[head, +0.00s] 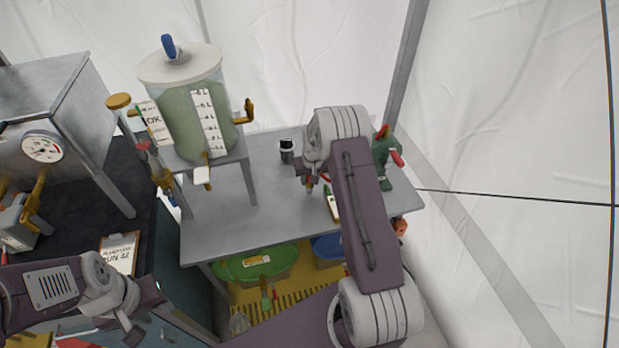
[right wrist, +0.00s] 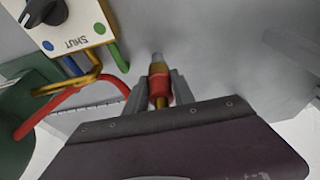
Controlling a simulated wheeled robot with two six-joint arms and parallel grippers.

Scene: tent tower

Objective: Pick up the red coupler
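The red coupler (right wrist: 159,83) has a red band with brass parts and a grey tip. In the right wrist view it sits between the two fingers of my right gripper (right wrist: 160,88), which lie close against both its sides. In the head view my right gripper (head: 308,183) is low over the grey table (head: 225,215), and the coupler is too small to make out there. My left gripper (head: 135,328) is at the lower left, away from the table top; its fingers are not clear.
A tank of green liquid (head: 185,115) stands on a raised stand at the table's left. A black cup (head: 287,151) is at the back. A green device (head: 384,160) with red parts and a valve panel (right wrist: 70,30) with coloured hoses are near my right gripper. A green tub (head: 255,264) is underneath.

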